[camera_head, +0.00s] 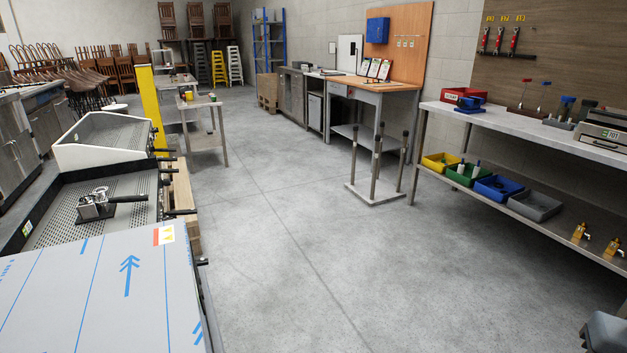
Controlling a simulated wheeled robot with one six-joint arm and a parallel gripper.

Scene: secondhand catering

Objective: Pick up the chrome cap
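I cannot pick out a chrome cap for certain in this view. A shiny chrome piece with a black handle (97,204) sits on the perforated metal tray (60,232) at the left; whether a cap is part of it is too small to tell. Two small brass fittings with clear or amber bodies (580,232) stand on the lower shelf of the right bench. My gripper is not in view.
A film-covered steel panel (95,300) fills the lower left. The right bench (535,125) holds tools, with yellow, green, blue (498,188) and grey bins below. A stand with upright posts (376,188) is on the floor mid-right. The central floor (290,260) is clear.

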